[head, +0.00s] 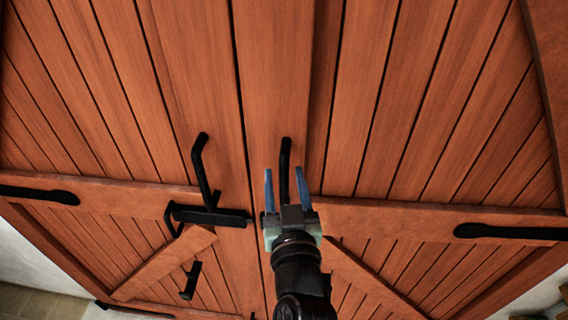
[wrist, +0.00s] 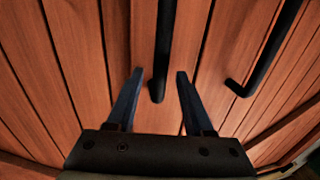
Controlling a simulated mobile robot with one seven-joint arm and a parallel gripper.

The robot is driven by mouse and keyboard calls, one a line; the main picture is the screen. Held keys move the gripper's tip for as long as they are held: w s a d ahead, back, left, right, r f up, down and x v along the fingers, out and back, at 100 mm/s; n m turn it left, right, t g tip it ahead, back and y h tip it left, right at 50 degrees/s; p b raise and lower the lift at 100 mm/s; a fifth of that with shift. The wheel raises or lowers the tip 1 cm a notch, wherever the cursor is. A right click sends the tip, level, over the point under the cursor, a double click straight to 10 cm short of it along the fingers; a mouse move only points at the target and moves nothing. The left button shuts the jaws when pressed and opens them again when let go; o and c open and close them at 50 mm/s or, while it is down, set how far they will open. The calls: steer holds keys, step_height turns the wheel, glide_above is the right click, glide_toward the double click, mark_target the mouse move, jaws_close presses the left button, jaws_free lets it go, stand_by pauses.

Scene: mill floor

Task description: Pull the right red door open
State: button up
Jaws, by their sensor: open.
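The right red door (head: 375,120) is made of reddish-brown wooden planks and looks shut, edge to edge with the left door (head: 180,80). Its black bar handle (head: 285,155) stands upright near the seam. My gripper (head: 286,172) is open in front of it, one blue finger on each side of the handle. In the wrist view the handle (wrist: 164,45) comes down between the two fingertips, with a gap on both sides. I cannot tell how deep the handle sits between the fingers. My gripper hides its lower part in the head view.
The left door has its own black handle (head: 202,170), a black latch bar (head: 210,216) near the seam and a small lower handle (head: 190,281). Black hinge straps (head: 510,232) lie on both doors. Pale wall and floor show at the lower corners.

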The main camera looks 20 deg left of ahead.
steer(key=shift+x, duration=0.85)
jaws_close()
stand_by(0.9)
